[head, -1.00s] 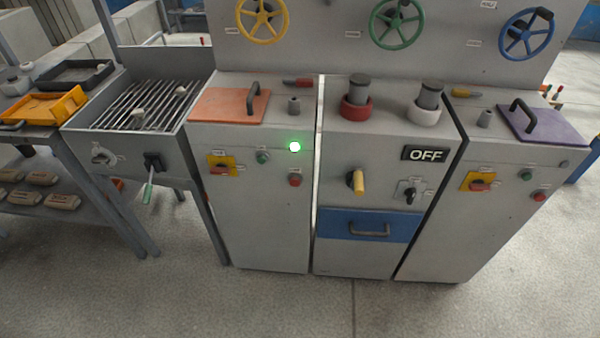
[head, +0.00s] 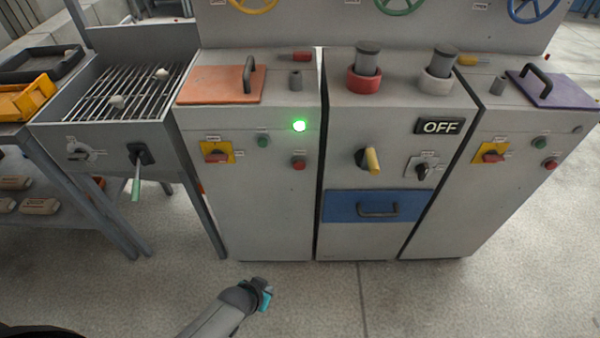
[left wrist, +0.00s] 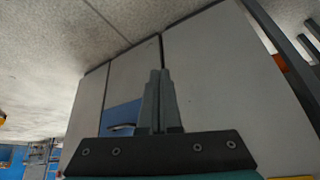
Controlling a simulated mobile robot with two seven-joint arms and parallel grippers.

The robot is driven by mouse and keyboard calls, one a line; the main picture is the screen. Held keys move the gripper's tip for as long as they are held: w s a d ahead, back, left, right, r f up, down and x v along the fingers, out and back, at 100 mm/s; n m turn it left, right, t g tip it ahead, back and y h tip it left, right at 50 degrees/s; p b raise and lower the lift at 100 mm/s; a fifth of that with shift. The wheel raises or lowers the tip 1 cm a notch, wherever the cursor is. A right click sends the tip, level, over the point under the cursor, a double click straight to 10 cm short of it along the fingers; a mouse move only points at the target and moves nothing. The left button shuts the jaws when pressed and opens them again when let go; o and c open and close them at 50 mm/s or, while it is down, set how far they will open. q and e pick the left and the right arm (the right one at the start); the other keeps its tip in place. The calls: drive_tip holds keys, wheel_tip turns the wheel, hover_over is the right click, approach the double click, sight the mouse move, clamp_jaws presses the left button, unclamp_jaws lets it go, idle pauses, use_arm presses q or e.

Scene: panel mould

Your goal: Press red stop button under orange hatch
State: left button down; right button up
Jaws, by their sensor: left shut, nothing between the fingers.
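The orange hatch (head: 222,85) with its dark handle lies closed on top of the left cabinet (head: 262,215). The red stop button (head: 298,162) is on that cabinet's front, below the hatch and to the right. A green button (head: 263,141) and a red switch on a yellow plate (head: 216,152) are to its left. A green lamp (head: 299,126) glows above it. My left gripper (head: 266,294) is low in front of the cabinet, well below the button. In the left wrist view its fingers (left wrist: 158,95) are shut and empty. My right gripper is out of view.
The middle cabinet has a blue drawer (head: 376,206), a yellow-handled knob (head: 368,160) and an OFF sign (head: 440,126). The right cabinet has another red button (head: 551,163). A grill stand with a green-tipped lever (head: 136,185) is at left. The floor in front is clear.

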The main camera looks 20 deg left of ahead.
use_arm(q)
drive_tip(key=w+d+r+t+h+b, duration=0.2)
drive_tip(key=w+d+r+t+b, duration=0.1)
drive_tip(key=w+r, duration=1.3)
drive_tip(key=w+t+b, duration=0.1)
drive_tip(key=w+b, duration=0.1)
drive_tip(key=w, duration=0.1)
drive_tip(key=shift+m+t, duration=0.3)
drive_tip(key=shift+m, duration=0.1)
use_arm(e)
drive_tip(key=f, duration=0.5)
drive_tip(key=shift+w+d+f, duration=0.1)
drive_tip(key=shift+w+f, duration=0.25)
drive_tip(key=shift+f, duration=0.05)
use_arm(q)
drive_tip(key=shift+w, duration=0.15)
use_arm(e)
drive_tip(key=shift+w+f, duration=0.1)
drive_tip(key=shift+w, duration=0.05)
